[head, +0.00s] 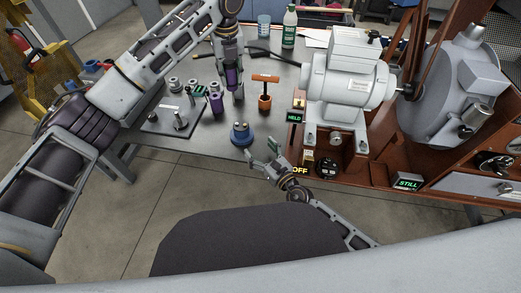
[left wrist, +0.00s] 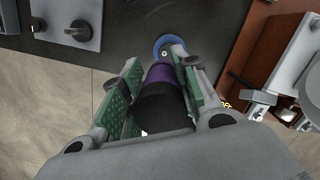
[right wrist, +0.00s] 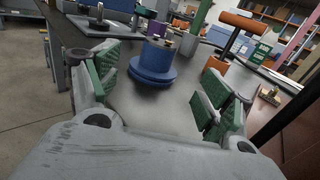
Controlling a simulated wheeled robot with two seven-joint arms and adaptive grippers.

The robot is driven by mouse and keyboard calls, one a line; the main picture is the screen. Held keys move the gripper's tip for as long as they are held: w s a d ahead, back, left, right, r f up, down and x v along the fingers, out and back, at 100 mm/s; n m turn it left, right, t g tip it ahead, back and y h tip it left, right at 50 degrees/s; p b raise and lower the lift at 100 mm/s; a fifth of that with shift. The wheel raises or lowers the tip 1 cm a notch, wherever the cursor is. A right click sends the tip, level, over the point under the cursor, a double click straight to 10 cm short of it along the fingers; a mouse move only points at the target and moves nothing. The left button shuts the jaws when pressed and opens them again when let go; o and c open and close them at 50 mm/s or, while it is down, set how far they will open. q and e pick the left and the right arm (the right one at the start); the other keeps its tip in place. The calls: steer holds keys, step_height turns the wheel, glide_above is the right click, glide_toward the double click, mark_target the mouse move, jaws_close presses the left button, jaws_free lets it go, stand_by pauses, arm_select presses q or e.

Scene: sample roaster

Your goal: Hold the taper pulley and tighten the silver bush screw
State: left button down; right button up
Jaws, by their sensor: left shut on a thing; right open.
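The blue taper pulley (head: 241,134) stands on the dark table near its front edge, with a silver bush on top. It also shows in the left wrist view (left wrist: 163,41) and the right wrist view (right wrist: 153,64). My left gripper (head: 235,92) is shut on a purple and black tool (left wrist: 163,92), held above the table behind the pulley. The tool's lower end is hidden. My right gripper (head: 264,156) is open at the pulley's front right. In the right wrist view, the pulley is ahead between its fingers, apart from them.
An orange T-handle tool (head: 265,90) stands in an orange holder, with a purple holder (head: 216,103) to its left. A dark plate (head: 165,125) with a post lies further left. The grey motor (head: 345,85) and brown frame bound the right. Lit signs read HELD, OFF and STILL.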

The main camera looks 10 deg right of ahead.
mark_target(245, 131)
steer(key=shift+w+a, duration=0.1)
steer(key=shift+x, duration=5.8)
steer(key=shift+c, duration=0.2)
steer(key=c, duration=1.7)
steer(key=o, duration=1.6)
steer(key=shift+o, duration=0.2)
steer(key=shift+r+p, duration=0.25)
steer(key=shift+p, duration=0.05)
